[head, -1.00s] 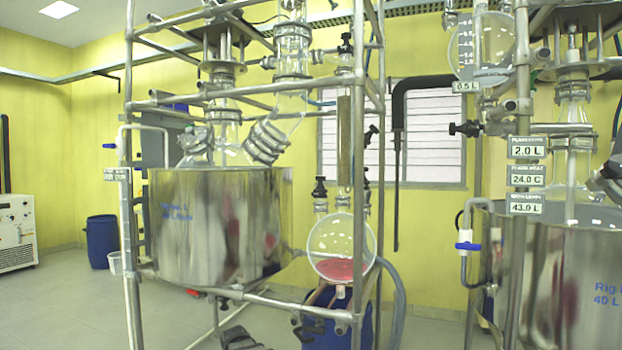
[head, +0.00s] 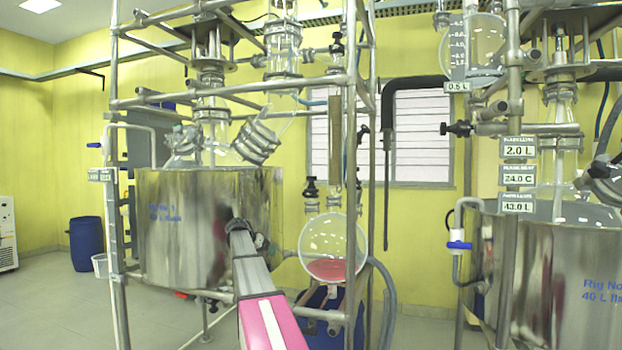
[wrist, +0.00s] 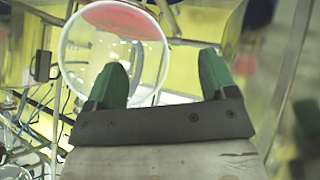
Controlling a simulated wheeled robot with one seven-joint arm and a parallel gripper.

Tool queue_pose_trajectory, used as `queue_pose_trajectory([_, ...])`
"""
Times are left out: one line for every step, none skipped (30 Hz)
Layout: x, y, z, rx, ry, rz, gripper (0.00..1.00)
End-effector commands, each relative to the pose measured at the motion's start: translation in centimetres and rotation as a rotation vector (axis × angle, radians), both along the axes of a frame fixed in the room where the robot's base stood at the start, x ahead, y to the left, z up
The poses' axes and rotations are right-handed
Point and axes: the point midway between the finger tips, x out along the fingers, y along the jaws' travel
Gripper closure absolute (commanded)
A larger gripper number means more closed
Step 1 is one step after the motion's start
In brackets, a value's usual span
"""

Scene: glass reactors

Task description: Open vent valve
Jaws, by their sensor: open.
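No valve is labelled as the vent valve in these frames. My gripper (head: 238,228) is in front of the left steel vessel, left of the flask and lower than the two knobs. In the wrist view my gripper (wrist: 162,78) has its green fingers wide apart with nothing between them. The flask (wrist: 95,50) appears beyond the left finger, upside down. I cannot make out the knobs there.
A steel frame post (head: 352,120) stands close right of the flask. The left steel vessel (head: 185,230) is behind my arm. A grey hose (head: 386,300) hangs at the flask's right. Another rig with a steel vessel (head: 560,270) stands at the right.

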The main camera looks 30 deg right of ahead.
Motion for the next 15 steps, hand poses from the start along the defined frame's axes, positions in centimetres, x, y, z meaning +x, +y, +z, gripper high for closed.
queue_pose_trajectory([2.0,-2.1,3.5,-0.034,-0.038,-0.049,0.22])
queue_pose_trajectory([2.6,-3.0,5.5,-0.055,-0.061,-0.079,0.22])
queue_pose_trajectory([3.4,-4.3,8.0,-0.084,-0.092,-0.118,0.22])
queue_pose_trajectory([3.8,-5.3,10.1,-0.105,-0.117,-0.148,0.22])
queue_pose_trajectory([4.3,-6.4,12.0,-0.127,-0.138,-0.178,0.22])
queue_pose_trajectory([4.8,-7.7,14.8,-0.156,-0.172,-0.217,0.22])
queue_pose_trajectory([5.1,-8.6,16.8,-0.177,-0.196,-0.246,0.22])
queue_pose_trajectory([5.4,-9.5,18.9,-0.197,-0.221,-0.276,0.22])
queue_pose_trajectory([5.7,-10.7,21.5,-0.225,-0.253,-0.312,0.22])
queue_pose_trajectory([5.8,-11.5,23.4,-0.245,-0.275,-0.34,0.22])
queue_pose_trajectory([5.9,-12.2,25.2,-0.264,-0.296,-0.365,0.22])
queue_pose_trajectory([5.9,-13.1,27.4,-0.285,-0.324,-0.395,0.22])
queue_pose_trajectory([5.9,-13.6,28.9,-0.301,-0.342,-0.414,0.22])
queue_pose_trajectory([5.9,-14.2,30.2,-0.316,-0.36,-0.432,0.22])
queue_pose_trajectory([5.8,-14.7,31.8,-0.332,-0.38,-0.454,0.22])
